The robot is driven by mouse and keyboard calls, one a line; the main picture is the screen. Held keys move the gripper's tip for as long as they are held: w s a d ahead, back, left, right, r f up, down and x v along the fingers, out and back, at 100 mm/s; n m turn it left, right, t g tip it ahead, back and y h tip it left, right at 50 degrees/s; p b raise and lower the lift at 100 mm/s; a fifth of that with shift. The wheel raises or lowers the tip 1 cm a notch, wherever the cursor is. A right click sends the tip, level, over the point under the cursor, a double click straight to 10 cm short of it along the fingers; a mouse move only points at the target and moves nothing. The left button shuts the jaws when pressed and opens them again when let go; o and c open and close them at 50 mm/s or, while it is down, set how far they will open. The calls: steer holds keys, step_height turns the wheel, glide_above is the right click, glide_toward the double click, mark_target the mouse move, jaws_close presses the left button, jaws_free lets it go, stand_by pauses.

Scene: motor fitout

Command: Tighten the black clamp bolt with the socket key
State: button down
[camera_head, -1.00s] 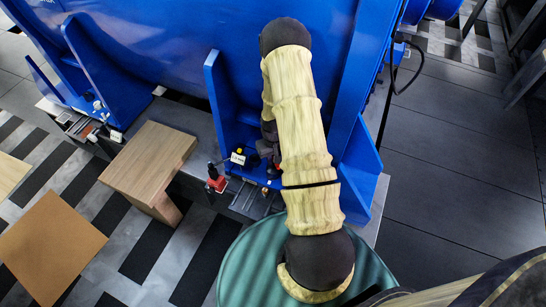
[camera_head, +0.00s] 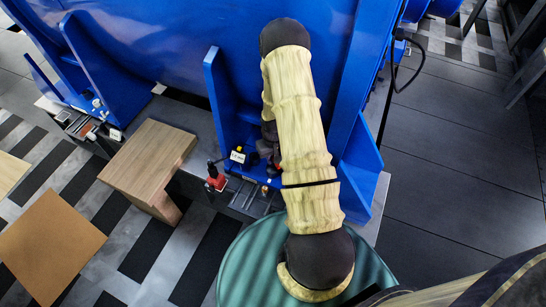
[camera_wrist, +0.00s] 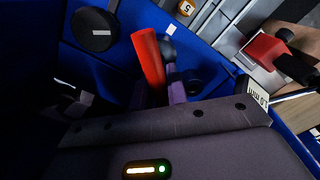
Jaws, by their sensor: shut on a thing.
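In the wrist view, my gripper (camera_wrist: 159,88) is shut on the red handle of what looks like the socket key (camera_wrist: 148,58). The handle rises between the two purple-lit fingers. A small dark rounded part shows just right of the handle. A black round disc (camera_wrist: 94,28) sits on the blue surface to the left. A short black cylinder (camera_wrist: 192,82) is beside the right finger. I cannot tell which dark part is the clamp bolt, nor whether the key touches it. In the head view my arm covers most of the gripper and the key.
A blue motor frame (camera_head: 190,40) with upright ribs fills the back. A red and black device (camera_head: 216,182) stands on the grey base plate; it also shows in the wrist view (camera_wrist: 266,50). A wooden block (camera_head: 150,160) and a green round top (camera_head: 245,265) are close by.

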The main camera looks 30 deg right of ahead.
steer(key=shift+m+p, duration=0.35)
steer(key=shift+m, duration=1.05)
